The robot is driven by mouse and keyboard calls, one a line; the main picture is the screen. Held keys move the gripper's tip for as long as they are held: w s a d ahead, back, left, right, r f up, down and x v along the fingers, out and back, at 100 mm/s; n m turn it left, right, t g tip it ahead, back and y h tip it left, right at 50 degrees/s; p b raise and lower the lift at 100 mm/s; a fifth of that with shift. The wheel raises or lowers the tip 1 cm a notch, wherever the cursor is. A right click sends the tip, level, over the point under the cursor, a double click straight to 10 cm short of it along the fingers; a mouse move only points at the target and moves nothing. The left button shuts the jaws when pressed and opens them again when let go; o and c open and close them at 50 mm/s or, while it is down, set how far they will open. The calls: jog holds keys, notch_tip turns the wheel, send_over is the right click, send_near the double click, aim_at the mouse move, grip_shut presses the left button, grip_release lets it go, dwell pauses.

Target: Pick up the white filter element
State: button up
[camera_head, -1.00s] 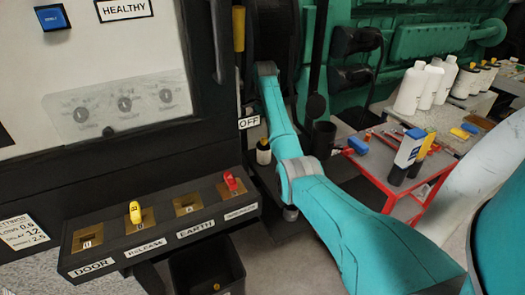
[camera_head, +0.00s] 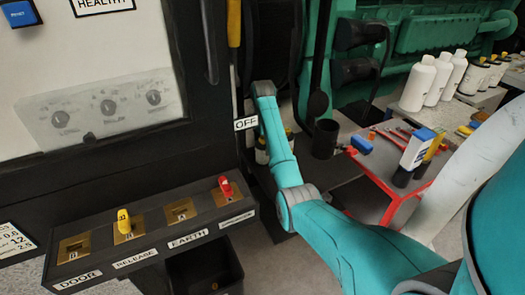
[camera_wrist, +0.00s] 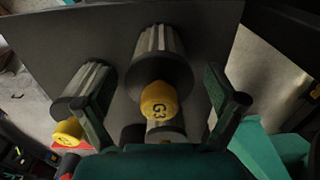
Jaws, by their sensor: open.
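In the wrist view, a pale ribbed cylinder (camera_wrist: 157,42) with a dark end and a yellow tag (camera_wrist: 160,100) marked G3 lies between my fingers; it looks like a filter element. A similar ribbed cylinder (camera_wrist: 85,82) with a yellow tag is near the left finger. My gripper (camera_wrist: 150,96) is open, with a finger on each side of the G3 piece and no clear contact. Its exact distance from the piece cannot be told. In the head view my arm covers the gripper; a small yellow-topped piece (camera_head: 261,149) shows beside the arm.
A black cup (camera_head: 325,139) is right of my arm. A switch panel (camera_head: 160,225) stands at the left, with a dark bin (camera_head: 205,272) beneath.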

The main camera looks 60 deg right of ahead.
jog(key=c, duration=1.2)
jog(key=shift+r, duration=0.15)
